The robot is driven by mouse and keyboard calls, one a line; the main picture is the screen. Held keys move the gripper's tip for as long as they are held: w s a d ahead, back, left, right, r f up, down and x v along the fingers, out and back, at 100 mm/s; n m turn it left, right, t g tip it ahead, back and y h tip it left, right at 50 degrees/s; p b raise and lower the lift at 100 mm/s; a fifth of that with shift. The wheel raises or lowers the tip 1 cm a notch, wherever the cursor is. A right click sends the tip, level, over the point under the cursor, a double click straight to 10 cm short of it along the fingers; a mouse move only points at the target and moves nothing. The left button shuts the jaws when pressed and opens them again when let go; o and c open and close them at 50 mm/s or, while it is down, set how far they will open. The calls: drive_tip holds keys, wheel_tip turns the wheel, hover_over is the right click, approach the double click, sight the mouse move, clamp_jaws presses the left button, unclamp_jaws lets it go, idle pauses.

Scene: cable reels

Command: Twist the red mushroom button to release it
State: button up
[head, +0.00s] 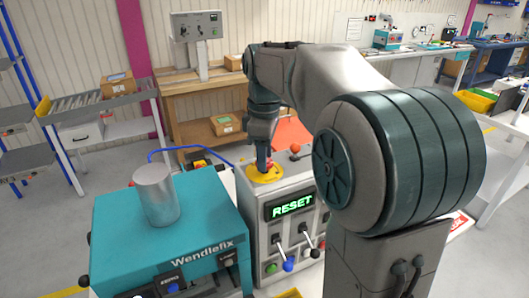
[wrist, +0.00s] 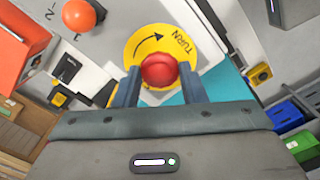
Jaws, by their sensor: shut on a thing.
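The red mushroom button (wrist: 159,70) sits in the middle of a yellow round plate (wrist: 141,42) marked TURN with a curved arrow. In the head view the yellow plate (head: 264,174) is on top of the grey control box (head: 262,227), and only a little of the red button (head: 267,163) shows under my gripper. My gripper (wrist: 160,78) points down at the box. Its two fingers stand on either side of the button and are shut on it. The box's display reads RESET in green (head: 292,206).
An orange-red ball knob (wrist: 79,15) on a lever stands near the button, beside an orange-red block (wrist: 20,40). Levers and coloured buttons are on the box's front. A teal Wendlefix machine (head: 185,240) with a metal cylinder (head: 157,194) stands close on the left.

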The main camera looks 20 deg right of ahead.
drive_tip(key=shift+m, duration=0.3)
drive_tip(key=o, duration=1)
wheel_tip(320, 180, up, 14)
idle(0.4)
